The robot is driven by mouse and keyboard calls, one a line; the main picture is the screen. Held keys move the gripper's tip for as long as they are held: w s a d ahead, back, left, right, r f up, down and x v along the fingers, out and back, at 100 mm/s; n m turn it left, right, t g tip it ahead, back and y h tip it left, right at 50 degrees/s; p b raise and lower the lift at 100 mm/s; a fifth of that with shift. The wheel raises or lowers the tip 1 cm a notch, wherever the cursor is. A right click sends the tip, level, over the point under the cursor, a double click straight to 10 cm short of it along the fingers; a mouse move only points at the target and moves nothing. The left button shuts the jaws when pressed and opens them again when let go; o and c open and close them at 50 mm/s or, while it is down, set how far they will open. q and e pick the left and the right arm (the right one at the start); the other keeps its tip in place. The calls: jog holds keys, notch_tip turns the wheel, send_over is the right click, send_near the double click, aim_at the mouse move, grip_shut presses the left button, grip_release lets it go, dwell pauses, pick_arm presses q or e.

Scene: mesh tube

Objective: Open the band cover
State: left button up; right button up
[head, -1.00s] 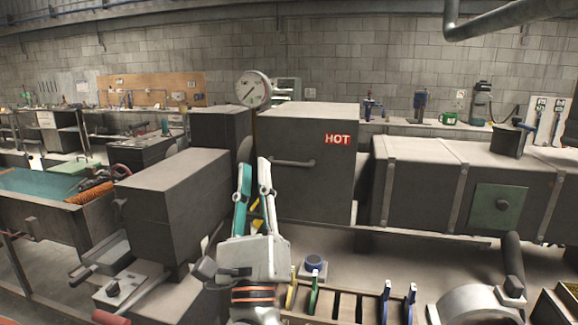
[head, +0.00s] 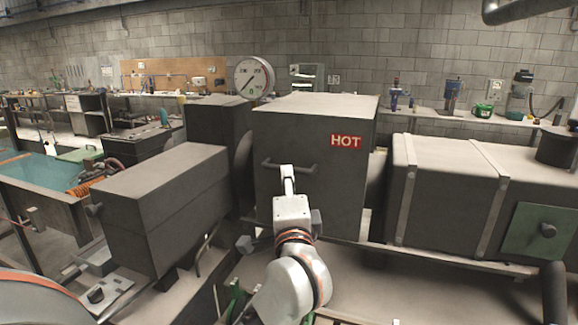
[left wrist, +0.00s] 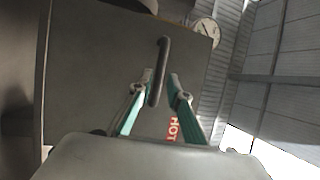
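The band cover (head: 330,190) looks to be the dark grey box with the red HOT label (head: 345,142). It stands closed in the middle of the head view, with a horizontal bar handle (head: 306,169) on its front. My left gripper (head: 287,170) is at the handle, its fingers seen edge-on. In the left wrist view the two teal-padded fingers (left wrist: 160,79) are apart, one on each side of the handle (left wrist: 163,48). Narrow gaps show beside the bar, and a firm grip is not visible. My right gripper is not in view.
A long grey box (head: 150,200) stands close on the left, and a strapped grey housing (head: 445,185) on the right. A round dial gauge (head: 254,78) stands behind the cover. The pale bench top (head: 400,290) in front is largely clear.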

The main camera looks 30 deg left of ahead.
pick_arm(q)
jog(key=shift+p+x, duration=0.45)
jog(key=shift+x, duration=2)
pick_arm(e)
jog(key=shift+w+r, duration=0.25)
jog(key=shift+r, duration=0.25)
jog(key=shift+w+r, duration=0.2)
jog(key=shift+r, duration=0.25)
pick_arm(q)
jog(key=shift+f, duration=0.1)
grip_shut()
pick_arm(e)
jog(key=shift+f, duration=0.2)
